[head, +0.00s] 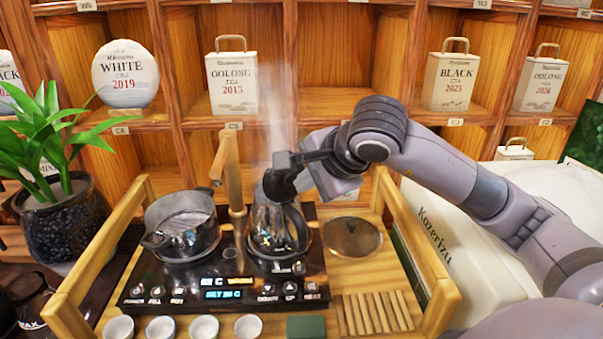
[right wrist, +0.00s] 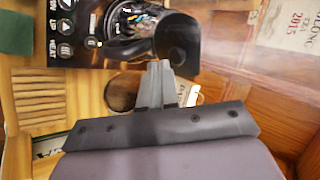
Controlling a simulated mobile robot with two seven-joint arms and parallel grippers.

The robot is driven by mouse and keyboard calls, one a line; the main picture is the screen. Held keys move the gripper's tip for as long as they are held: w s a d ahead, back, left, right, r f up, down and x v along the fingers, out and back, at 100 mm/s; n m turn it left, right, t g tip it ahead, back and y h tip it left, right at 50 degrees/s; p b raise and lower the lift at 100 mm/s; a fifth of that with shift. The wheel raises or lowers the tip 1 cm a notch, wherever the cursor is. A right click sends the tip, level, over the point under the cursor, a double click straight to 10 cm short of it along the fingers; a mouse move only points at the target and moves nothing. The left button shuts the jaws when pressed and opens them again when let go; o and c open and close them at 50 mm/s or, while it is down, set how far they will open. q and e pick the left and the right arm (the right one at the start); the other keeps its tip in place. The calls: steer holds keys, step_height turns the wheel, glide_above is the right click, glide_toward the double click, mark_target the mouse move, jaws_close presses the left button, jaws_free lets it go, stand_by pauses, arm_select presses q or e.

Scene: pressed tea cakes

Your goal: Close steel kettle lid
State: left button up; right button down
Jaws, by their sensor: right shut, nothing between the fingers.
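The steel kettle (head: 277,230) stands on the right side of the black heating panel, with steam rising above it. In the right wrist view the kettle (right wrist: 128,18) shows at the top, partly cut off. A dark rounded piece beside its dark handle looks like the raised lid (right wrist: 180,42). In the head view my gripper and the kettle's dark top overlap, so the lid's exact angle is hard to tell. My right gripper (head: 285,165) is at the kettle's top. In the wrist view its fingers (right wrist: 158,68) are together and empty, close to the lid; contact cannot be told. My left gripper is not in view.
A glass pot (head: 181,226) stands left of the kettle, with a wooden post (head: 231,170) between them. A round dark disc (head: 353,237) lies on the wooden tray (head: 85,268) to the right. Several cups line the front. Shelves with tea tins stand behind.

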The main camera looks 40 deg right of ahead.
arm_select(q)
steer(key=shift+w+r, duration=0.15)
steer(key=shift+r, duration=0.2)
arm_select(e)
steer(key=shift+w, duration=0.85)
